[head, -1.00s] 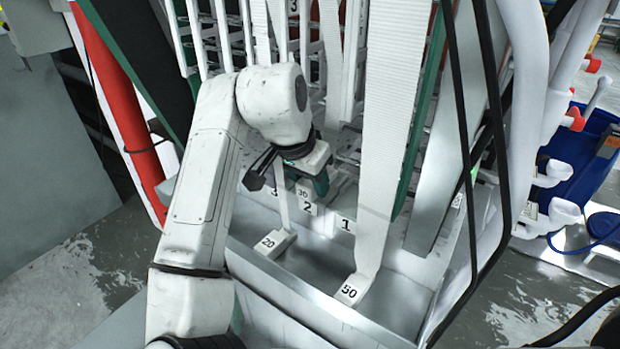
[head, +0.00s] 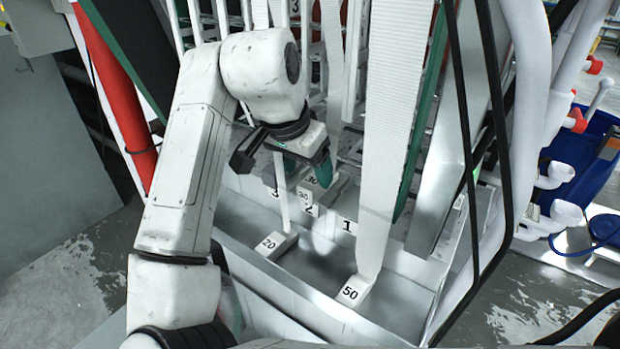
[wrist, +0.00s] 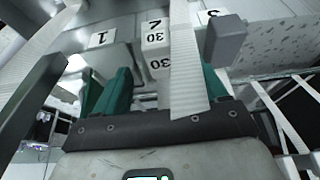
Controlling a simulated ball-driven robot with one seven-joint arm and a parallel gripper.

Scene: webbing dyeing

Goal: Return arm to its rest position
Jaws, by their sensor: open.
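My gripper (head: 306,170) is at the end of my bent white arm, above the metal trough (head: 300,300). Its green fingers are apart. In the wrist view the fingers of my gripper (wrist: 163,88) stand either side of a white webbing strap (wrist: 186,75). I cannot tell whether the strap touches them. Blocks marked 30 (wrist: 152,38) and labels 1 (wrist: 101,39), 2 and 3 show beyond the fingers. In the head view, a block marked 20 (head: 271,244) and a block marked 50 (head: 350,291) hang at strap ends in the trough.
A wide white strap (head: 385,130) hangs right of my gripper. Black cables (head: 470,150) and white pipes stand further right, with a blue bucket (head: 570,165) behind. A red post (head: 120,100) and a grey cabinet (head: 50,150) are at the left.

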